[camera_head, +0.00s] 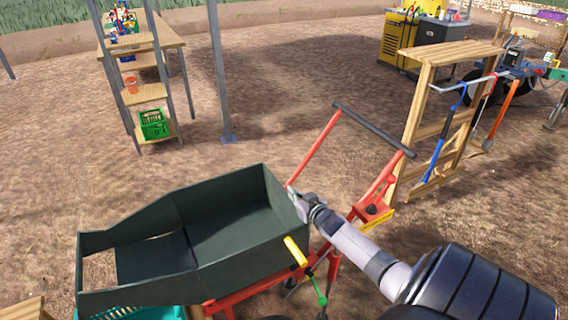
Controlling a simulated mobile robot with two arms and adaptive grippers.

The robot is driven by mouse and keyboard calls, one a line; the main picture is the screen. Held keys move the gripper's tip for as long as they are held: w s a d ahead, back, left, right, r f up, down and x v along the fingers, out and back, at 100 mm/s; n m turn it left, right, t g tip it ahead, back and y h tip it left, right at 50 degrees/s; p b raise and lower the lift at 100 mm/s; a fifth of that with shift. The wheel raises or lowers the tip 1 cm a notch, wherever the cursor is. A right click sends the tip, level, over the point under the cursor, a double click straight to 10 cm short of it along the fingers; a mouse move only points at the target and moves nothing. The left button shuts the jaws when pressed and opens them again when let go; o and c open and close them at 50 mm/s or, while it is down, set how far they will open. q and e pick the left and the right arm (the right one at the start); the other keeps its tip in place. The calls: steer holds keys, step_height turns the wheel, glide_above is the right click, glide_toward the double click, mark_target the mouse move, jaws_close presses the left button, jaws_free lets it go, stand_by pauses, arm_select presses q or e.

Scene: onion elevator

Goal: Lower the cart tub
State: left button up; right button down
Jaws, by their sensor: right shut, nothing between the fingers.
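The cart tub (222,262) is a dark green, empty trough at the lower left, carried on a red cart frame (262,292). A red push handle with a black crossbar (372,128) rises behind it to the right. A yellow grip (296,251) and a green rod (318,286) sit by the tub's near right side. My right gripper (291,189) is shut and empty at the tub's right end, close to its upper rim. I cannot tell whether it touches the rim. My left gripper is not in view.
A teal crate (150,313) shows under the tub's left end. A wooden rack (446,52) with hanging tools stands right. A shelved stand (148,92) with a green crate (154,124) is at the upper left. Bare soil between them is open, apart from a metal post (219,75).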

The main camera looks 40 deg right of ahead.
steer(key=shift+s+d+f, duration=0.2)
steer(key=shift+d+f, duration=0.15)
steer(key=shift+f, duration=0.3)
steer(key=shift+f, duration=0.1)
steer(key=s+a+r+p, duration=0.2)
steer(key=s+r+p, duration=0.1)
steer(key=s+r, duration=0.4)
steer(key=shift+s+a+p, duration=0.35)
steer(key=shift+s, duration=0.75)
